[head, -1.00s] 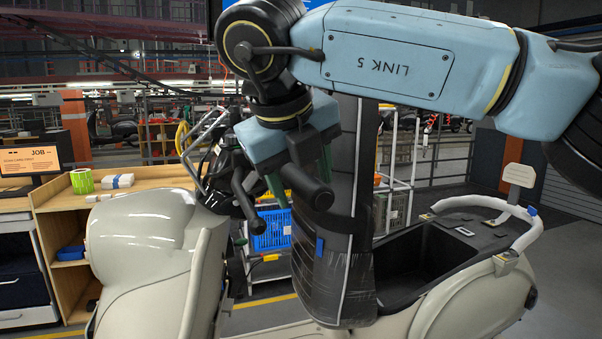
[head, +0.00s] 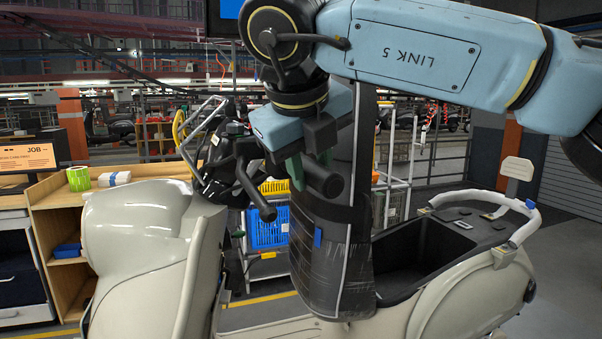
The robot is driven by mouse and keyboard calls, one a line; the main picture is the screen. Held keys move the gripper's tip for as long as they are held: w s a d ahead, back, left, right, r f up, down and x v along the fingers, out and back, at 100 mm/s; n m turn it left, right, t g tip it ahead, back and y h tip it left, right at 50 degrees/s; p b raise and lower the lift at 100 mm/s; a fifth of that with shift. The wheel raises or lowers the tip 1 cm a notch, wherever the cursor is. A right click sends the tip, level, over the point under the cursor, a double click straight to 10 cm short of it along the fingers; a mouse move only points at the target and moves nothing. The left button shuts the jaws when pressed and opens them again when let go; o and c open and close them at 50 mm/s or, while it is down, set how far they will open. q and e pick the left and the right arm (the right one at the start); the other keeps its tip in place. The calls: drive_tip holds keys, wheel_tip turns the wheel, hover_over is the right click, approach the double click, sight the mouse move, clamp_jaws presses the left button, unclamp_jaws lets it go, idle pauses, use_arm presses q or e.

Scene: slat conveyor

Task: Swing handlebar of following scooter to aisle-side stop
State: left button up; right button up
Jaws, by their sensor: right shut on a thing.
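The cream scooter stands across the view, with its front bodywork (head: 140,235) at the left and its rear body (head: 455,300) at the right. Its dark handlebar (head: 225,160) rises behind the front bodywork. A black handlebar grip (head: 323,181) points towards me, and a black lever (head: 256,190) hangs to its left. My right gripper (head: 308,168) comes down from above with green fingertips and is shut on the grip. The gripper body hides part of the handlebar. My left gripper is not in view.
A wooden shelf unit (head: 50,215) with a green roll (head: 79,179) is at the left. A blue crate (head: 266,229) and a white rack (head: 400,190) stand behind the scooter. The scooter's rear bay (head: 420,250) is open.

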drive_tip(key=shift+w+d+f+b, duration=0.35)
drive_tip(key=shift+d+f+b, duration=0.2)
drive_tip(key=shift+d, duration=0.1)
drive_tip(key=shift+w+d+f+n+t+y+b, duration=0.25)
drive_tip(key=shift+w+d+f+n+b, duration=0.2)
drive_tip(key=shift+d+b, duration=0.3)
drive_tip(key=shift+w+d+f+n+t+y+b, duration=0.25)
drive_tip(key=shift+w+d+f+n+b, duration=0.15)
drive_tip(key=shift+d+b, duration=0.3)
drive_tip(key=shift+a, duration=0.1)
drive_tip(key=shift+w, duration=0.1)
